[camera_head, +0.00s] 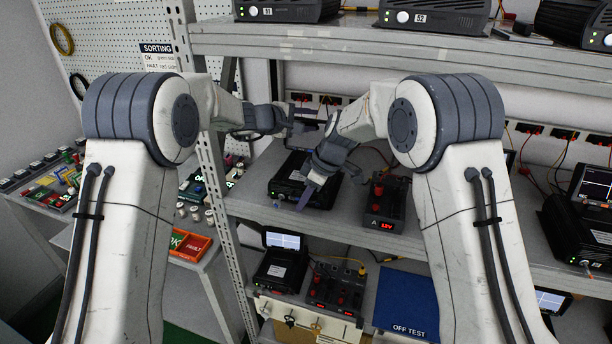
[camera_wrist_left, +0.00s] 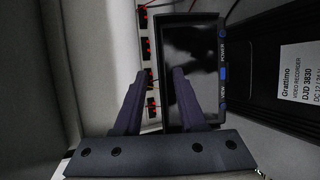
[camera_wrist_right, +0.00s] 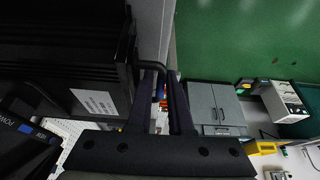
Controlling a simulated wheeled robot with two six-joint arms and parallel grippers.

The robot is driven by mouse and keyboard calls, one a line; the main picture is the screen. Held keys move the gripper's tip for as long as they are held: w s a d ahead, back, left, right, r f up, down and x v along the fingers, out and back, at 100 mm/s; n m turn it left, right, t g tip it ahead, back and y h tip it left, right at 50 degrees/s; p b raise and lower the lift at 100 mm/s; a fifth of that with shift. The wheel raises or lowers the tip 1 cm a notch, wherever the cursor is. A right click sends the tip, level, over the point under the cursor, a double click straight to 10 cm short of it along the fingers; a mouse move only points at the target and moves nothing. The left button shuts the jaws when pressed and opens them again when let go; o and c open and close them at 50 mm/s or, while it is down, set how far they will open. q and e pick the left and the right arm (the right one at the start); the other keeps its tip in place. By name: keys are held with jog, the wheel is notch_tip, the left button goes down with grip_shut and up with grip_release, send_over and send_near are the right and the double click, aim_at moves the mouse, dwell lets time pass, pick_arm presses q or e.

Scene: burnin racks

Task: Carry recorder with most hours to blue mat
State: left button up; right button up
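A black recorder (camera_head: 292,181) with a white label sits on the middle shelf. Its front is partly hidden by my right gripper (camera_head: 308,190). In the right wrist view a black recorder (camera_wrist_right: 75,75) shows a bent handle (camera_wrist_right: 151,66). My right fingers (camera_wrist_right: 160,85) stand close together, with the handle's end between their tips. My left gripper (camera_head: 303,126) is above and behind the recorder. In the left wrist view its fingers (camera_wrist_left: 157,85) are apart near a dark screen (camera_wrist_left: 192,60), with nothing gripped. The blue mat (camera_head: 405,298), marked OFF TEST, lies empty on the lower shelf. No hour reading is legible.
A power supply (camera_head: 386,203) reading 12V stands right of the middle recorder. Another recorder (camera_head: 281,268) with a lit screen and a supply (camera_head: 335,288) are left of the mat. A recorder (camera_head: 575,238) stands far right.

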pick_arm(q)
jog(key=shift+w+d, duration=0.15)
pick_arm(e)
jog(key=shift+f, duration=0.15)
pick_arm(q)
jog(key=c, duration=0.4)
pick_arm(e)
grip_shut()
pick_arm(q)
grip_shut()
jog(key=shift+f, duration=0.1)
dwell(0.5)
